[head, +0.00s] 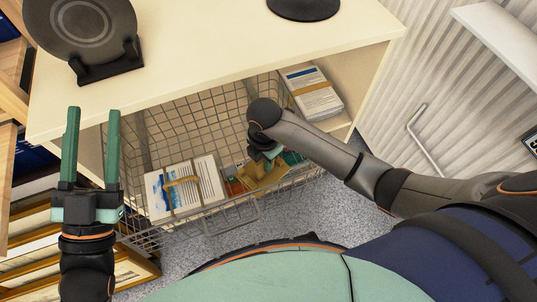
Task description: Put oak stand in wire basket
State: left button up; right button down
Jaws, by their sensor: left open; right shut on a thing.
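The wire basket (150,233) is pulled out from under the cream cabinet top in the head view. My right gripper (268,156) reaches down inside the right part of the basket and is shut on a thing. A tan, wood-coloured piece, which looks like the oak stand (262,176), shows just below its fingers. The wrist hides part of it, and I cannot tell whether it touches the basket floor. My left gripper (92,145) is open and empty, fingers pointing up, left of the basket and in front of the cabinet.
A banded bundle of cards (185,190) lies in the basket's left part. Another banded stack (311,92) sits in the cabinet's right compartment. A dark round plate on a black stand (110,67) is on the cabinet top (200,45). Framed prints (35,245) stand at lower left.

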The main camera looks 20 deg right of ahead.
jog(key=shift+w+d+b, duration=0.4)
jog(key=shift+w+d, duration=0.45)
jog(key=shift+w, duration=0.3)
jog(key=shift+w+d+f, duration=0.1)
jog(key=shift+f, duration=0.4)
jog(key=shift+b, duration=0.3)
pick_arm(q)
jog(key=s+r+m+h, duration=0.4)
jog(key=s+r+h, duration=0.1)
jog(key=r, duration=0.1)
jog(key=shift+d+r+m+t+h, duration=0.2)
jog(key=shift+d+m+t+h, duration=0.1)
jog(key=shift+d+h, duration=0.1)
pick_arm(e)
jog(key=shift+f, duration=0.1)
jog(key=shift+f, duration=0.15)
jog(key=c, duration=0.9)
grip_release()
pick_arm(q)
jog(key=shift+f, duration=0.1)
